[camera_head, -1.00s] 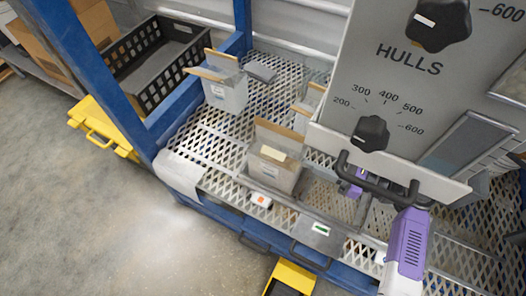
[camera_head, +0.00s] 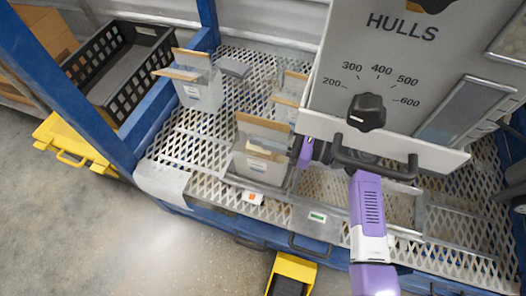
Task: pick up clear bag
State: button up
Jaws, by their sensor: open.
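Several greyish see-through bags with tan upper flaps stand upright on the metal mesh deck; I take these as the clear bags. The nearest clear bag (camera_head: 259,166) is at the front middle. Another bag (camera_head: 202,92) stands further back left, and a third bag (camera_head: 286,108) is partly hidden behind the grey panel. My gripper (camera_head: 308,152) is open, its purple tip just right of the nearest bag's upper edge. I cannot tell whether it touches the bag. The panel's lower edge hides part of my gripper.
The grey HULLS panel (camera_head: 345,70) with black knobs hangs over the right side, close to my arm. The mesh deck (camera_head: 190,135) is open to the left. A black crate (camera_head: 125,75) stands back left. Yellow steps (camera_head: 75,143) and a blue frame border the deck.

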jog(key=shift+w+a, duration=0.1)
jog(key=shift+a, duration=0.15)
grip_shut()
